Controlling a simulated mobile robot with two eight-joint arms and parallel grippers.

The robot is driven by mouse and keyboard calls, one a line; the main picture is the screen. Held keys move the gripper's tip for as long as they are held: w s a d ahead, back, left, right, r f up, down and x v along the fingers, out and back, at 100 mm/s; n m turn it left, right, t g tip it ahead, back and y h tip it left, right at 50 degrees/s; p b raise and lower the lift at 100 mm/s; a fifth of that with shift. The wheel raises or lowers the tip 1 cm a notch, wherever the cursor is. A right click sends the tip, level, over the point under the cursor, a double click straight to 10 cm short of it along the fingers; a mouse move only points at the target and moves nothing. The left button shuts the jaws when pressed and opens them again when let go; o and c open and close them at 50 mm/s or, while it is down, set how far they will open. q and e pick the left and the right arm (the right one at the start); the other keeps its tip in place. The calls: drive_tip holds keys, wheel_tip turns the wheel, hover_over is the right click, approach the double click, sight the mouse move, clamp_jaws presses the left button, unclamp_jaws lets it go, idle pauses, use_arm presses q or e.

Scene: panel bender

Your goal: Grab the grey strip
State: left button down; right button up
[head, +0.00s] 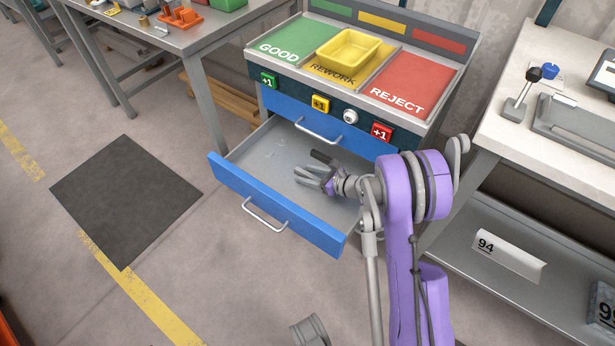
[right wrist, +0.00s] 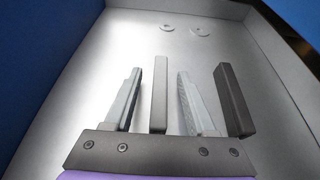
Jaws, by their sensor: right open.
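My right gripper (head: 312,178) reaches down into the open lower drawer. It is open, and its two light grey fingers (right wrist: 158,100) show in the right wrist view. A mid-grey strip (right wrist: 159,95) lies between the fingers, with a visible gap on each side. A darker strip (right wrist: 234,100) is outside the right finger; it also shows in the head view (head: 322,157). The grey strip is hard to tell from the fingers in the head view. My left gripper is not in view.
The drawer's blue front (head: 275,207) and side walls surround the gripper. Two pale washers (right wrist: 200,30) lie on the drawer floor beyond the strips. A yellow tray (head: 348,50) stands on the REWORK area above. A white workbench (head: 560,140) is at the right.

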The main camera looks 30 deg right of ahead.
clamp_jaws()
drive_tip(key=shift+r, duration=0.1)
idle(0.4)
